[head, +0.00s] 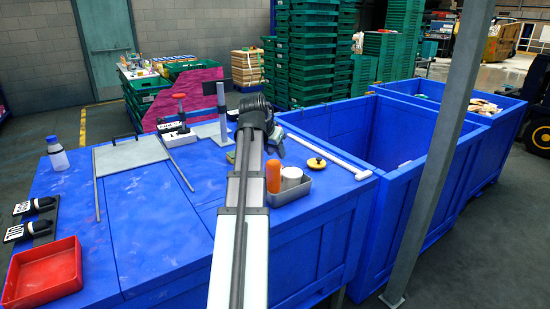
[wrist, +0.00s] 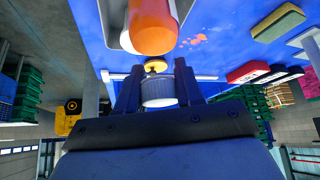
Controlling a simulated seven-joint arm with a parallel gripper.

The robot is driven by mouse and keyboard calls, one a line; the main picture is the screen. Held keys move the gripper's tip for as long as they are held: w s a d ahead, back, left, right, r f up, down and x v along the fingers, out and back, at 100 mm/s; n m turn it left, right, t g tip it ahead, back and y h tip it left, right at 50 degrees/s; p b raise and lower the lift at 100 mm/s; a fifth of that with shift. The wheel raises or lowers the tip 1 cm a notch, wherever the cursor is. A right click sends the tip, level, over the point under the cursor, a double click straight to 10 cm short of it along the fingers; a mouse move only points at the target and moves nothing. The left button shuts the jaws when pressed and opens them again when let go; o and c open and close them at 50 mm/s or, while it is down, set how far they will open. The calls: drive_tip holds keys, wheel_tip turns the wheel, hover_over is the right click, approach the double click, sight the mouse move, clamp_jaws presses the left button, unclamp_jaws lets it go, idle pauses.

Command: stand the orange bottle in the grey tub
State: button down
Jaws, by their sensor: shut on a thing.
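The orange bottle (head: 273,176) stands upright at the left end of the grey tub (head: 292,198), beside a white container (head: 292,174). In the wrist view, which is upside down, the orange bottle (wrist: 152,28) is close at the top, with the white container (wrist: 128,42) next to it. In the head view my arm hides most of the gripper. The bottle's base is hidden by the tub wall.
A yellow disc with a knob (head: 316,163) lies beyond the tub. A white bar (head: 330,153) runs along the table's right side, with a deep blue bin (head: 400,165) beyond. A red tray (head: 43,273) and a clear bottle (head: 57,155) are at left.

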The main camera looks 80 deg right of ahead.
drive_tip(key=shift+f, duration=1.3)
drive_tip(key=c, duration=0.7)
unclamp_jaws()
drive_tip(key=v, duration=1.2)
